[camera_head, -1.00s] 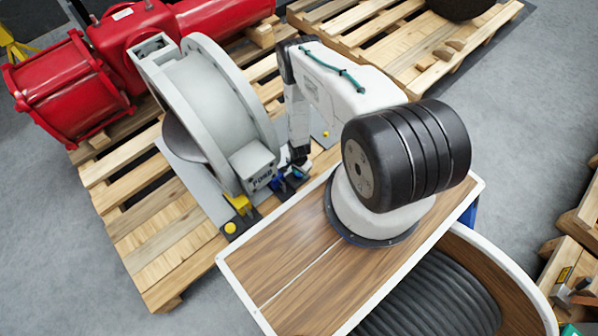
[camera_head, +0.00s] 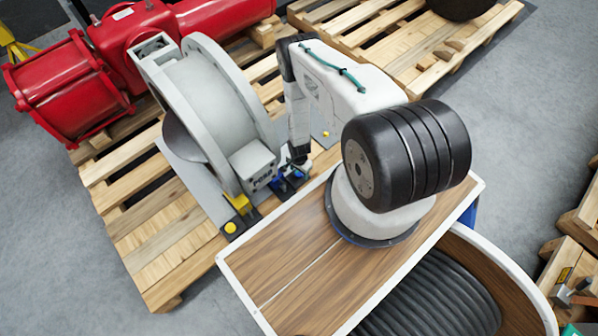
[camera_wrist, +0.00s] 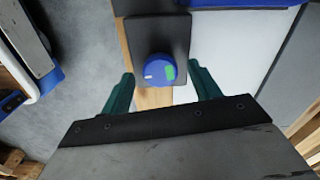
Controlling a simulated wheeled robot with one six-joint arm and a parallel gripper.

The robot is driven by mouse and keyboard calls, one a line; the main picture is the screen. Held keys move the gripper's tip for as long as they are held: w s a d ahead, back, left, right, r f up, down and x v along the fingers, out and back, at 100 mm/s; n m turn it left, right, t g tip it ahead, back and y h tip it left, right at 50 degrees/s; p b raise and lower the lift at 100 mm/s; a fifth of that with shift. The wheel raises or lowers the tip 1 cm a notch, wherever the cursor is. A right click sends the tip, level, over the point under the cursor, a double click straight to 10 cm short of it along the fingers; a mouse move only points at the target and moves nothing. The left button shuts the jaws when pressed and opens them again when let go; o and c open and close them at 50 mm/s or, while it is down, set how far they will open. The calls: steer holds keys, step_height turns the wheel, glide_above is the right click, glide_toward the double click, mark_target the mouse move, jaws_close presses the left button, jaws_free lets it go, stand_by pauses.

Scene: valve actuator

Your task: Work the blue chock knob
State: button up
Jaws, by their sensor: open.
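The blue chock knob (camera_wrist: 158,71) is a round blue cap with a white mark and a green mark on top. It sits on a dark plate (camera_wrist: 172,28) in the wrist view. My gripper (camera_wrist: 161,70) is open, with one green finger on each side of the knob and a gap to both. I cannot tell whether the fingertips are level with the knob or above it. In the head view the knob (camera_head: 278,187) shows small beside the blue chock (camera_head: 297,172), at the foot of the grey wheel-shaped body (camera_head: 222,110).
A yellow chock (camera_head: 239,203) with a yellow knob (camera_head: 231,228) stands nearby. The grey body rests on a wooden pallet (camera_head: 150,250), beside a red actuator (camera_head: 75,90). In the wrist view, a blue part (camera_wrist: 240,3) lies just beyond the plate.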

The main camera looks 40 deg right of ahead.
step_height(320, 180, up, 7)
steer(key=shift+r, duration=0.1)
stand_by(0.7)
steer(key=s+a+n+g, duration=0.2)
steer(key=s, duration=0.4)
step_height(320, 180, up, 31)
steer(key=n+g+y, duration=0.2)
steer(key=n+g, duration=0.1)
steer(key=n, duration=0.3)
glide_above(299, 173)
steer(key=s+a, duration=0.1)
steer(key=a, duration=0.2)
step_height(299, 173, up, 17)
steer(key=a+n, duration=0.3)
steer(key=s+a+r+n+t, duration=0.1)
steer(key=s+a+r+t, duration=0.1)
steer(key=s+r, duration=0.4)
steer(key=s+a+r+n+t+h, duration=0.1)
steer(key=s+r, duration=0.5)
steer(key=r, duration=0.9)
steer(key=s+a+r+n+t+h, duration=0.1)
steer(key=s+a+r, duration=0.4)
steer(key=r, duration=0.6)
steer(key=shift+s+n+t, duration=0.9)
steer(key=shift+s+t, duration=0.2)
steer(key=shift+t, duration=0.1)
steer(key=shift+a, duration=0.1)
